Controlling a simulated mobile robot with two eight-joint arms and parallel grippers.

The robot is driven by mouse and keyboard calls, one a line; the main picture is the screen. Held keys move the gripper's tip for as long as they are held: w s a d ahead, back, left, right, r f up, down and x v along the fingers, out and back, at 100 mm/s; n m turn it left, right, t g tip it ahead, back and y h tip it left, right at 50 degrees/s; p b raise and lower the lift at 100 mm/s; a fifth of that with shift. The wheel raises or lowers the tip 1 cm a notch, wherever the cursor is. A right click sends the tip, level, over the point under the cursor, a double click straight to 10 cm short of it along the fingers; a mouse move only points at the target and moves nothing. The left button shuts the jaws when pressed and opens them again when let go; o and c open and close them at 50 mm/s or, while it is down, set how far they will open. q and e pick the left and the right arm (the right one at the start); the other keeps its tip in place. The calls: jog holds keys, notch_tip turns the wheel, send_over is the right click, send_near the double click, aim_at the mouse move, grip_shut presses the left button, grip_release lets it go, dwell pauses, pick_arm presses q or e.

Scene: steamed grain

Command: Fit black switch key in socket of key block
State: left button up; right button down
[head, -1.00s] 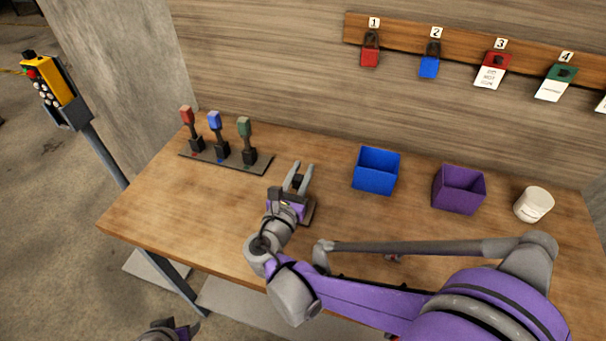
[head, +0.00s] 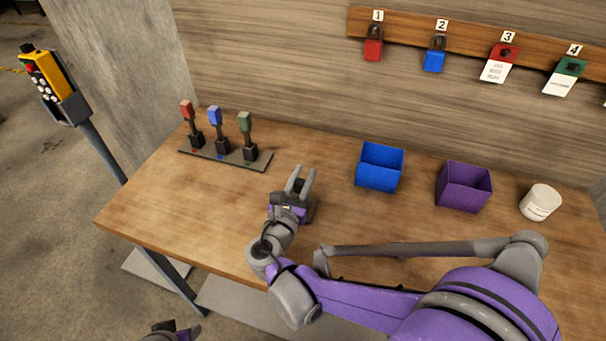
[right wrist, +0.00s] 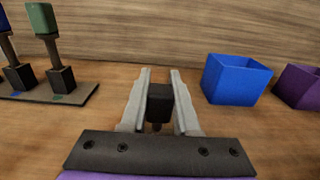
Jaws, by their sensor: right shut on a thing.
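My right gripper (head: 300,180) is shut on the black switch key (right wrist: 157,103), which shows between the fingers in the right wrist view. The key's lower end is hard to make out.
A switch stand (head: 225,157) with red, blue and green levers stands at the back left of the wooden table (head: 180,205). A blue box (head: 379,170), a purple box (head: 463,188) and a white cup (head: 540,203) stand to the right. Padlocks and tags hang on the wall.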

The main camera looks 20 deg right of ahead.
jog(key=shift+f+b, duration=1.35)
jog(key=shift+f, duration=0.5)
jog(key=c, duration=0.6)
grip_release()
